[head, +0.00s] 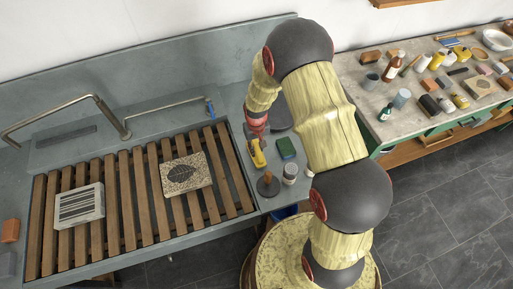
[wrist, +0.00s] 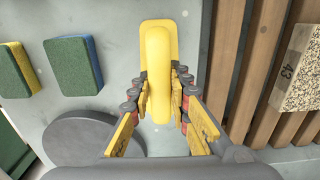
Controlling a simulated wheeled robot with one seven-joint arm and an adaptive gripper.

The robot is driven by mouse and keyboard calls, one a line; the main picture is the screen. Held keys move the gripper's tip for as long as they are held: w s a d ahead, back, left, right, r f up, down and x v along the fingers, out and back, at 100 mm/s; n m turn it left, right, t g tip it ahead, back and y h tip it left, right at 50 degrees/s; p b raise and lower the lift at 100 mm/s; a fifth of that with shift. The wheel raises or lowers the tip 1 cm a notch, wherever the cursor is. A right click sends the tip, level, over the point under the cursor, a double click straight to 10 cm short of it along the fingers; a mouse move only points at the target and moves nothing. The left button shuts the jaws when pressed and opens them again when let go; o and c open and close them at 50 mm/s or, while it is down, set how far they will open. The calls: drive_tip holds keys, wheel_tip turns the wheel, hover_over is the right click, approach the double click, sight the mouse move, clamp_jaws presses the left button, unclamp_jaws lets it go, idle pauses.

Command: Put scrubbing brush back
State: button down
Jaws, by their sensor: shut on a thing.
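The scrubbing brush (wrist: 157,48) is yellow with a raised, rounded handle. In the wrist view it lies lengthwise between the fingers of my gripper (wrist: 158,92), which are closed on the handle from both sides. In the head view the yellow brush (head: 259,158) shows below my gripper (head: 256,141), on or just over the grey ledge right of the wooden slats. I cannot tell whether it touches the ledge. Its bristles are hidden.
Two-coloured sponges (wrist: 73,65) lie left of the brush in the wrist view, near a dark grey disc (wrist: 90,137). A slatted sink rack (head: 132,200) holds two stone blocks. A dark round tool (head: 268,186) and a jar (head: 290,170) stand near the ledge's front.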

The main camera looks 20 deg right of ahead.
drive_tip(key=shift+f, duration=0.15)
drive_tip(key=c, duration=1.7)
unclamp_jaws()
drive_tip(key=shift+o, duration=0.2)
